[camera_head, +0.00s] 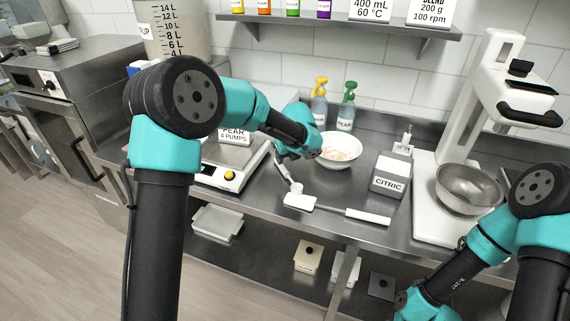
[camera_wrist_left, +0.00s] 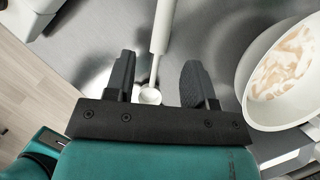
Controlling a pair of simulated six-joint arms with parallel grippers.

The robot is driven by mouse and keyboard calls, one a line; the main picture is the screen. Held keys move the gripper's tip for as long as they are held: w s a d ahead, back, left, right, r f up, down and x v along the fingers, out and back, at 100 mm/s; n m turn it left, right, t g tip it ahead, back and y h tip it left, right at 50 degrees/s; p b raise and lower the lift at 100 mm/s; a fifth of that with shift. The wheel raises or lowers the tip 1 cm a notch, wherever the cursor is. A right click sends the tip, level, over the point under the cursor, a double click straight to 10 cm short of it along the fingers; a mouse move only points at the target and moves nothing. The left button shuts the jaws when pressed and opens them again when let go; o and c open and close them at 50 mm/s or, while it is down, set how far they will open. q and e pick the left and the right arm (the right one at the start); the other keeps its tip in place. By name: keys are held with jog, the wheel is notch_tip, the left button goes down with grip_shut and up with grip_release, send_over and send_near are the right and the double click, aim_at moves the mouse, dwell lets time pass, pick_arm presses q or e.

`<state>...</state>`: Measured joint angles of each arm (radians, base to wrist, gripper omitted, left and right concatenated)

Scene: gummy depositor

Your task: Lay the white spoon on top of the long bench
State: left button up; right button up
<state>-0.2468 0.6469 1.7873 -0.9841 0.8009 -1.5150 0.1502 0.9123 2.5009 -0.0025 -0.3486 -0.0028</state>
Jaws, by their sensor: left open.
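My left gripper (camera_head: 288,175) reaches down over the front middle of the long steel bench (camera_head: 270,205). In the left wrist view the gripper (camera_wrist_left: 157,68) is open. The white spoon (camera_wrist_left: 161,30) shows there with its small round bowl between the fingers and its handle running up, away from the gripper. In the head view a small white end (camera_head: 297,187), seemingly the spoon's bowl, shows at the fingertips; the rest is hidden by the gripper. I cannot tell whether the spoon touches the bench. My right arm is at the lower right, its fingers out of view.
A white spatula (camera_head: 368,215) lies on the bench just in front. A white bowl (camera_head: 340,160) with pale contents stands behind right of the gripper, a scale (camera_head: 228,175) to its left. Spray bottles (camera_head: 346,115), a CITRIC container (camera_head: 390,178) and a mixer (camera_head: 430,215) stand around.

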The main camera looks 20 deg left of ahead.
pick_arm(q)
jog(key=shift+v, duration=2.35)
jog(key=shift+f, duration=0.1)
